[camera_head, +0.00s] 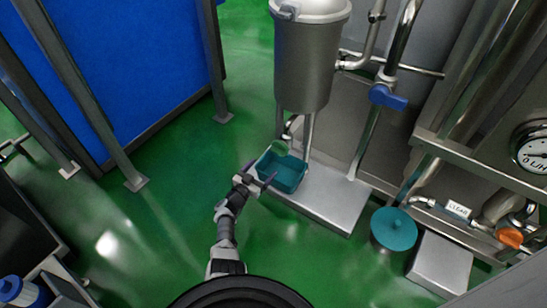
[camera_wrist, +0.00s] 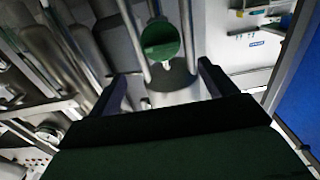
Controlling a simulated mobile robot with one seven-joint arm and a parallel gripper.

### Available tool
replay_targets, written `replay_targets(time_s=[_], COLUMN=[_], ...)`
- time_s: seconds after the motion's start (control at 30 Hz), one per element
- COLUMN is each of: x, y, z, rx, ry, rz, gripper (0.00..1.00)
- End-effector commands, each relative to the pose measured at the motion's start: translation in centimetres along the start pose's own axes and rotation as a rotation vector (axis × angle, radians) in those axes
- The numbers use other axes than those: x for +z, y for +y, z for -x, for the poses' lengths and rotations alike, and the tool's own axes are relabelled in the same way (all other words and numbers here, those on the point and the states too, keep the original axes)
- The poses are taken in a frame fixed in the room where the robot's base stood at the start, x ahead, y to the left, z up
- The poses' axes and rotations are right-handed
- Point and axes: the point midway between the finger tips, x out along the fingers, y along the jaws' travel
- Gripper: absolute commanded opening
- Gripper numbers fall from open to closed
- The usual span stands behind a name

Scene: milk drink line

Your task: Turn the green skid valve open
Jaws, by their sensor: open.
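The green skid valve (camera_head: 280,147) is a small round green handle below the steel tank, just above a teal bin. In the wrist view the green valve (camera_wrist: 160,40) appears as a round disc ahead of the fingers, between them from side to side. Nothing touches the valve that I can see.
A blue valve handle (camera_head: 388,97) is on the pipe to the right. A teal-lidded container (camera_head: 394,229) stands further right.

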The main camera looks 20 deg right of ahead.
Motion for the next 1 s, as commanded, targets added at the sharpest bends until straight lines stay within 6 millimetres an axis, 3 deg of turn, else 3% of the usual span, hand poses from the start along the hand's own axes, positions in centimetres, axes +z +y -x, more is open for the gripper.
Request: replay_targets(time_s=[0.2, 0.5, 0.7, 1.0], x=[0.6, 0.3, 0.0, -0.1], y=[0.0, -0.1, -0.2, -0.2], z=[-4.6, -8.9, -10.0, -10.1], rx=[0.001, -0.001, -0.003, -0.004], ry=[0.004, 0.003, 0.002, 0.002], rz=[-0.003, -0.003, -0.002, -0.001], gripper=[0.84, 0.84, 0.84, 0.84])
